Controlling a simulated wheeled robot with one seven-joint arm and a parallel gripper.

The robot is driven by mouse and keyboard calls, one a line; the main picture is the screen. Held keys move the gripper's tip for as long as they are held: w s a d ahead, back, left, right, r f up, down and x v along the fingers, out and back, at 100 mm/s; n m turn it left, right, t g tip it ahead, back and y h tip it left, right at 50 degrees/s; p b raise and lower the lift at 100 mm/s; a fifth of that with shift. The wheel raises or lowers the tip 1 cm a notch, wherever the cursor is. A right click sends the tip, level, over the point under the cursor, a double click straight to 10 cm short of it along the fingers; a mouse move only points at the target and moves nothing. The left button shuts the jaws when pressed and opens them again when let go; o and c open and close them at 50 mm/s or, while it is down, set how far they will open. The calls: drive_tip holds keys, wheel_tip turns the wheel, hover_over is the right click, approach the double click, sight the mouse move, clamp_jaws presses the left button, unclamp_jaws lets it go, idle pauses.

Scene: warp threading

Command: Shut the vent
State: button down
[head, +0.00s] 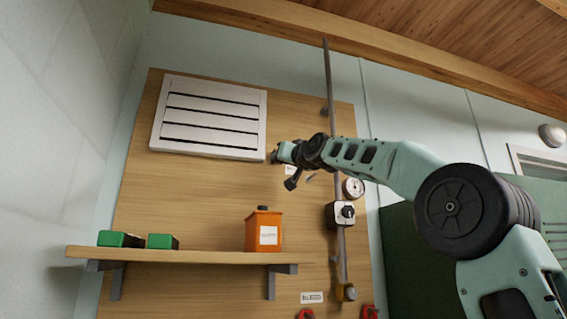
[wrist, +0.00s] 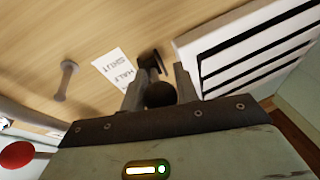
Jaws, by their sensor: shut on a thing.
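The white slatted vent (head: 208,117) is on the upper part of the wooden wall panel, with dark gaps between its slats. Its edge also shows at the right of the wrist view (wrist: 190,48). My gripper (head: 276,156) is just right of the vent's lower right corner. In the wrist view my gripper (wrist: 159,92) is shut on a dark round knob (wrist: 160,95), one finger on each side. A dark bracket-like part (wrist: 149,62) shows behind the knob. A white label (wrist: 114,67) beside it reads SHUT and HALF. The knob's link to the vent is hidden.
A shelf (head: 180,257) below holds an orange can (head: 264,232) and green boxes (head: 120,239). A vertical pipe (head: 328,85), a gauge (head: 353,187) and a switch box (head: 340,214) stand right of my gripper. A peg (wrist: 67,80) sticks out nearby.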

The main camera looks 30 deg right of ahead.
drive_tip(key=shift+w+d+f, duration=0.15)
drive_tip(key=shift+w+f, duration=0.2)
drive_tip(key=shift+f, duration=0.35)
idle(0.3)
idle(0.9)
drive_tip(key=c, duration=1.1)
unclamp_jaws()
drive_tip(key=shift+w, duration=0.15)
drive_tip(key=shift+o, duration=0.2)
drive_tip(key=b+v, duration=1.4)
drive_tip(key=v, duration=0.3)
drive_tip(key=shift+s+r+b, duration=0.2)
drive_tip(key=shift+s+b, duration=0.2)
drive_tip(key=shift+s, duration=0.1)
